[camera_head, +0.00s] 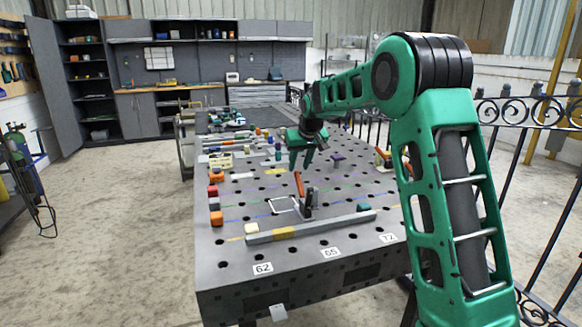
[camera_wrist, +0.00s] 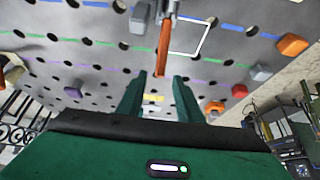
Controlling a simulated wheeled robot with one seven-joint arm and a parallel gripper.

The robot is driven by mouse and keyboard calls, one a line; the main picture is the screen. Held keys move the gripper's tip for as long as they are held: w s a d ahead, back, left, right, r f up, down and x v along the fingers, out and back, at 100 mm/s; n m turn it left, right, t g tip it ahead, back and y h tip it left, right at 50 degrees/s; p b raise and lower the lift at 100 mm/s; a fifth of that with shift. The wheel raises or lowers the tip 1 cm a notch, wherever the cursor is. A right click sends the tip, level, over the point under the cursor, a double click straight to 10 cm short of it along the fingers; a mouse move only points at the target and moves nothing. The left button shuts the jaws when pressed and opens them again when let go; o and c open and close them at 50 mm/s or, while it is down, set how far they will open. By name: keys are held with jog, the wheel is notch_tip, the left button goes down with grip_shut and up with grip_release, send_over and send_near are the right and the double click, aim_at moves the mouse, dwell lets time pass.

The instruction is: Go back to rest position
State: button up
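My gripper (camera_head: 302,158) hangs over the perforated steel table (camera_head: 240,205) with its green fingers pointing down. The fingers also show in the wrist view (camera_wrist: 160,78), spread apart with nothing gripped between them. A clamp's orange handle (camera_head: 299,183) stands below the fingertips in the head view. In the wrist view the orange handle (camera_wrist: 163,48) shows between and beyond the fingertips, and seems apart from them. The clamp's grey body (camera_head: 308,203) sits on the table beside a white square outline (camera_head: 284,206).
A long grey bar (camera_head: 310,227) lies across the table's near part. Orange and red blocks (camera_head: 215,204) line the left edge. More bars and parts (camera_head: 225,145) lie farther back. A black railing (camera_head: 530,112) stands on the right. Open floor (camera_head: 110,220) lies left.

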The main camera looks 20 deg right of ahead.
jog(key=s+d+r+m+g+h, duration=0.15)
jog(key=s+d, duration=0.35)
jog(key=s, duration=0.8)
jog(key=s+d+m+g+y, duration=0.15)
jog(key=s+d, duration=0.25)
jog(key=s, duration=1)
jog(key=s+f+m+g, duration=0.1)
jog(key=s+f, duration=0.2)
jog(key=s, duration=1.2)
jog(key=s+a+f+m+g, duration=0.1)
jog(key=s+f, duration=0.3)
jog(key=s, duration=1.2)
jog(key=shift+a+f+m+g, duration=0.2)
jog(key=shift+m+g, duration=0.3)
jog(key=shift+m, duration=0.2)
jog(key=shift+d, duration=0.1)
